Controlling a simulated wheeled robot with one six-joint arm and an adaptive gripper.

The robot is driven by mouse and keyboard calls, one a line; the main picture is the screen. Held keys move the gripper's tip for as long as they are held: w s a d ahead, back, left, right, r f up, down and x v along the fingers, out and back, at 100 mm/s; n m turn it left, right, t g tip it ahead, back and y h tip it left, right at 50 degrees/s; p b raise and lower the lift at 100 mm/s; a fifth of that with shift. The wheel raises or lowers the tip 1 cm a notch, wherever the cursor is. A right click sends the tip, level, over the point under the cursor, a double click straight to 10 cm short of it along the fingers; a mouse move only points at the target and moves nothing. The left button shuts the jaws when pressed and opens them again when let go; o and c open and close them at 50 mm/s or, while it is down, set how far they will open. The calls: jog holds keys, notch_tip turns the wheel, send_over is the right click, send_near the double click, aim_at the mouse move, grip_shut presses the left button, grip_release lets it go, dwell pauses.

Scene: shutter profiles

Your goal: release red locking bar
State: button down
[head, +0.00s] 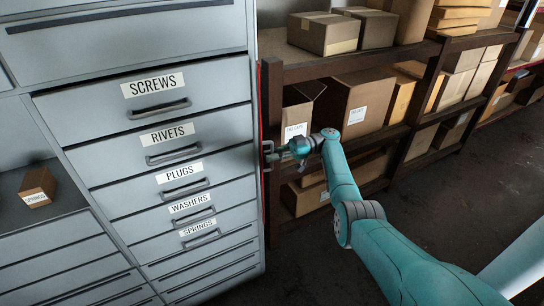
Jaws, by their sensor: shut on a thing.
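The red locking bar (259,95) shows as a thin upright strip along the right front edge of the grey drawer cabinet (105,52). A small grey handle (267,157) sits at the bar, about level with the plugs drawer. My gripper (275,152) reaches it from the right and is shut on this handle. The fingertips are small in the head view, and the wrist hides part of the contact.
Dark shelves (395,48) with cardboard boxes (368,100) stand right behind my wrist and forearm, close to the cabinet's side. A small springs box (37,187) lies on a ledge at the left. The dark floor (470,190) at the right is clear.

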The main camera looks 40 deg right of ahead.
jog(key=shift+f+g, duration=0.1)
jog(key=shift+g, duration=0.2)
dwell(0.4)
jog(key=c, duration=1.2)
grip_release()
jog(key=shift+w, duration=0.1)
notch_tip(320, 180, up, 10)
jog(key=shift+r, duration=0.1)
